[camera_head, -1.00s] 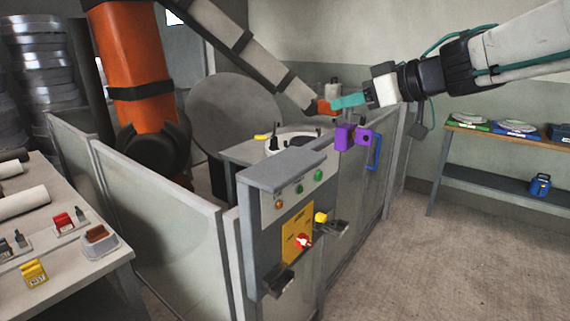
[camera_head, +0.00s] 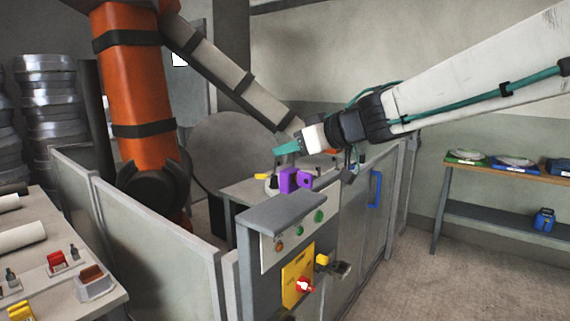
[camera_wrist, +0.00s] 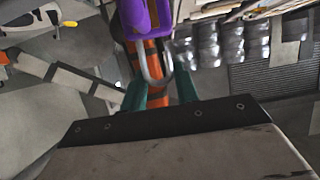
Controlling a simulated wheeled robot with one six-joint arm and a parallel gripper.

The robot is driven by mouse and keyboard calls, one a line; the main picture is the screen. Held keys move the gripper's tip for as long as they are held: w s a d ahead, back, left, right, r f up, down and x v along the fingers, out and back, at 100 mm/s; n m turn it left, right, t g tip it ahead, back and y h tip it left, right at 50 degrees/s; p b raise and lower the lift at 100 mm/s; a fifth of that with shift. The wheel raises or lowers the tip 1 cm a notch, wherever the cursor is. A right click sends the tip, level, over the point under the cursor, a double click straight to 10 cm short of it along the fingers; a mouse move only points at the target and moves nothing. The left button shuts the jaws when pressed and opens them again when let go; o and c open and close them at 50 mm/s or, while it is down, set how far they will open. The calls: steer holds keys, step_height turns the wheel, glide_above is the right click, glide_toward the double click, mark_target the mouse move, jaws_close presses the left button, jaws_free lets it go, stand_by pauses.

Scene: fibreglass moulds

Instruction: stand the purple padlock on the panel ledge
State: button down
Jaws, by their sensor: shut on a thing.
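The purple padlock (camera_head: 290,181) hangs below my gripper (camera_head: 279,151) in the head view, above the far end of the panel ledge. In the wrist view the padlock (camera_wrist: 145,16) is at the top, and its grey shackle runs down between the teal fingers of my gripper (camera_wrist: 158,88). My gripper is shut on the shackle. The panel ledge (camera_head: 283,214) is the flat grey top of the control panel, and its surface looks bare. I cannot tell exactly how far the padlock is above the ledge.
Below the ledge are buttons and a yellow plate with a red switch (camera_head: 304,286). A blue door handle (camera_head: 375,189) is on the fence to the right. An orange robot arm (camera_head: 140,90) stands behind the fence. A workbench (camera_head: 75,285) is at left, shelves (camera_head: 500,170) at right.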

mark_target(290, 180)
steer(key=shift+w+a+f, duration=0.2)
steer(key=shift+a+f, duration=0.05)
steer(key=shift+f, duration=0.35)
steer(key=shift+w+a+f, duration=0.2)
steer(key=shift+a+f, duration=0.1)
steer(key=shift+f, duration=0.3)
steer(key=shift+w+a+f, duration=0.2)
steer(key=shift+a+f, duration=0.05)
steer(key=shift+f, duration=0.35)
steer(key=shift+f, duration=0.1)
steer(key=c, duration=1.1)
jaws_free()
steer(key=shift+o, duration=0.2)
